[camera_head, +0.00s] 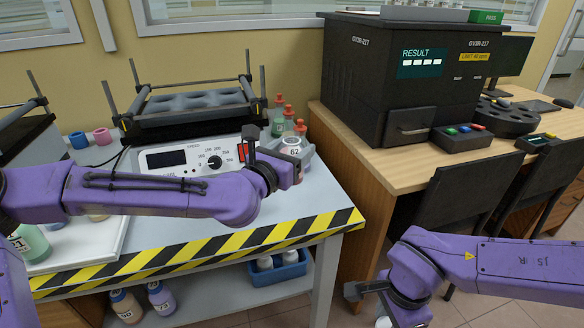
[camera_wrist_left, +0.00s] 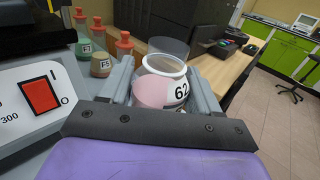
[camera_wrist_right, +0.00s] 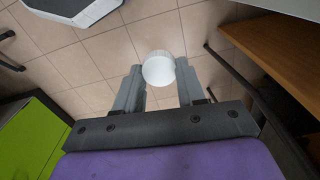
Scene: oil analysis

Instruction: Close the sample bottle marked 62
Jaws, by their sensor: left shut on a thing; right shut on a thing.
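The sample bottle marked 62 (camera_head: 294,152) is open at the top and holds pink liquid. It also shows in the left wrist view (camera_wrist_left: 165,88), with a white ring at its clear neck. My left gripper (camera_head: 298,163) is shut on this bottle, near the right end of the striped bench. My right gripper (camera_wrist_right: 158,88) is shut on a round white cap (camera_wrist_right: 158,68). In the head view the right gripper is low at the right, away from the bottle, and the cap (camera_head: 384,322) shows only slightly at the bottom edge.
Bottles with orange stoppers (camera_wrist_left: 101,58) stand close beside the held bottle. A heater with a dial (camera_head: 190,158) and a rack (camera_head: 190,105) stand to its left. A wooden desk (camera_head: 400,155) with a black analyser (camera_head: 400,75) is at the right. A chair (camera_head: 470,190) stands before it.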

